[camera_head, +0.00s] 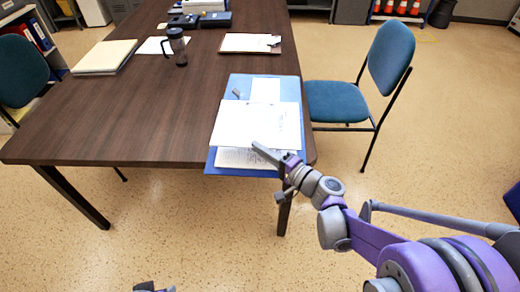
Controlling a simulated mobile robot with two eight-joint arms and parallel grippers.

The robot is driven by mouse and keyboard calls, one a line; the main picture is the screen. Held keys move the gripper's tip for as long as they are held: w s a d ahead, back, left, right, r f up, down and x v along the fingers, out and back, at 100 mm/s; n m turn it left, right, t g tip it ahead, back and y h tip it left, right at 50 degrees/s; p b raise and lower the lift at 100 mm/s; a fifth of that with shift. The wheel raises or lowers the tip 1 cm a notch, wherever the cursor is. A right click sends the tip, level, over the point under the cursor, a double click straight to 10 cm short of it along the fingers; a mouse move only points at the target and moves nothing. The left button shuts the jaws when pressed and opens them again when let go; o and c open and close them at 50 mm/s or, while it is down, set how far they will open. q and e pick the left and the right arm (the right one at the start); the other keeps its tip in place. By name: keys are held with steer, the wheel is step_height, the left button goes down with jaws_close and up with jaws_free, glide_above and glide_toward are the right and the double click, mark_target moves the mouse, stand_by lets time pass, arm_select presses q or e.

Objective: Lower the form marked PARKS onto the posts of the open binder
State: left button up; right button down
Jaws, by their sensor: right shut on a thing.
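The open blue binder (212,163) lies near the right end of the brown table, with its posts hard to make out at this size. A white sheet with faint writing, which I take to be the form (250,122), is over the binder's middle; its marking is too small to read. My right gripper (265,150) is shut on the form's near edge. I cannot tell whether the form touches the binder. Another written sheet (240,158) shows below it, and a small white sheet (265,90) lies above it. A piece of my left gripper (152,287) shows at the bottom edge.
The table (110,125) also bears a clipboard (248,43), a dark mug (176,46), a paper stack (105,57) and dark items at the back. A blue chair (337,101) stands close on the right. The table's front left is clear.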

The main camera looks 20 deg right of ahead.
steer(key=b, duration=0.3)
glide_above(260, 171)
steer(key=shift+d+f, duration=0.1)
steer(key=shift+f, duration=2.4)
steer(key=shift+f+b, duration=0.8)
steer(key=shift+f, duration=0.2)
steer(key=c, duration=0.9)
jaws_free()
steer(key=shift+c, duration=0.2)
